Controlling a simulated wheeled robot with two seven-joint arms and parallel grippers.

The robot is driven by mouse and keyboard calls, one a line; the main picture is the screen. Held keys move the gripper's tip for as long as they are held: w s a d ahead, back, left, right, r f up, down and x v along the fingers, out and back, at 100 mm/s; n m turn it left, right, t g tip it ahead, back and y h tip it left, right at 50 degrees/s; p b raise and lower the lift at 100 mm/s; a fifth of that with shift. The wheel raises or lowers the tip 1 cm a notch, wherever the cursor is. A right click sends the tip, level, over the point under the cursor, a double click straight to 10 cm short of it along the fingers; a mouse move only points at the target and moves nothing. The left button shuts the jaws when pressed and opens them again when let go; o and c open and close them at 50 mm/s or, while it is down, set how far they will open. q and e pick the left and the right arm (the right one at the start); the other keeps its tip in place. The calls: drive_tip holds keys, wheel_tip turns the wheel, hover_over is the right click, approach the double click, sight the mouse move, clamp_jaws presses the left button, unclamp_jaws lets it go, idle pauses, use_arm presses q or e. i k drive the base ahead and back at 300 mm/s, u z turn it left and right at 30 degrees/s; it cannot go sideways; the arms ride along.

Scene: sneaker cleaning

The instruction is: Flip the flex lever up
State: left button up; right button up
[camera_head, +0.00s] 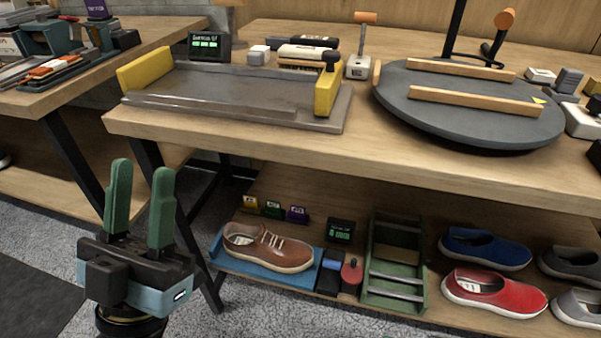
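No label in view marks the flex lever, so I cannot tell for sure which one it is. An upright lever with an orange crossbar handle (365,17) stands on a small white base (357,69) at the back of the workbench. A dark lever with an orange knob (504,19) leans up behind the round grey turntable (468,127). A short black knob (331,62) sits by the right yellow block of the grey tray. My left gripper (141,180) has green fingers pointing up, apart and empty, in front of the bench's left leg, below the tabletop. My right gripper is out of view.
The grey tray (220,88) with yellow end blocks fills the bench's left part. A small display (205,46) stands behind it. The lower shelf holds a brown sneaker (268,247), a green rack (394,262), and red (494,292) and blue shoes (485,248). Another table (105,65) stands left.

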sight(329, 264)
drive_tip(key=k, duration=1.4)
